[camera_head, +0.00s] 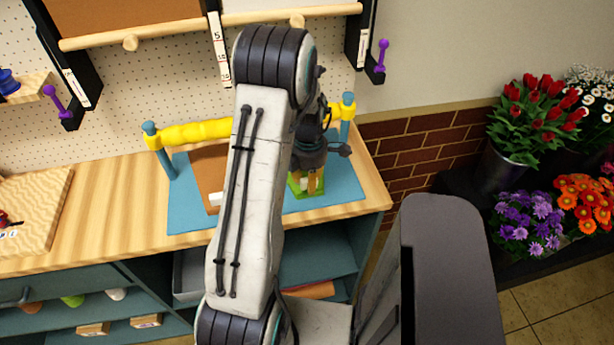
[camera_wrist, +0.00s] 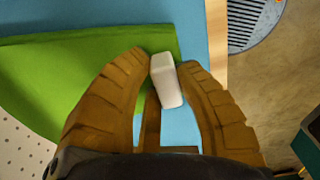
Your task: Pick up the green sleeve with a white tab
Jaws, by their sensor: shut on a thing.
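The green sleeve (camera_wrist: 60,75) fills the left of the wrist view, with blue mat (camera_wrist: 195,25) beyond it. Its white tab (camera_wrist: 166,78) stands between the two brown fingers of my gripper (camera_wrist: 164,62), which are shut on it. In the head view, my gripper (camera_head: 314,180) points down over the right part of the blue mat (camera_head: 345,183). Only a little of the green sleeve (camera_head: 294,187) shows around the fingers there. I cannot tell whether the sleeve touches the mat.
A brown sleeve (camera_head: 207,165) with a white tab (camera_head: 215,199) lies on the mat left of my arm, partly hidden by it. A yellow roll (camera_head: 195,133) on blue posts stands behind. A wooden board (camera_head: 40,205) lies left. Flower buckets (camera_head: 505,165) stand right of the bench.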

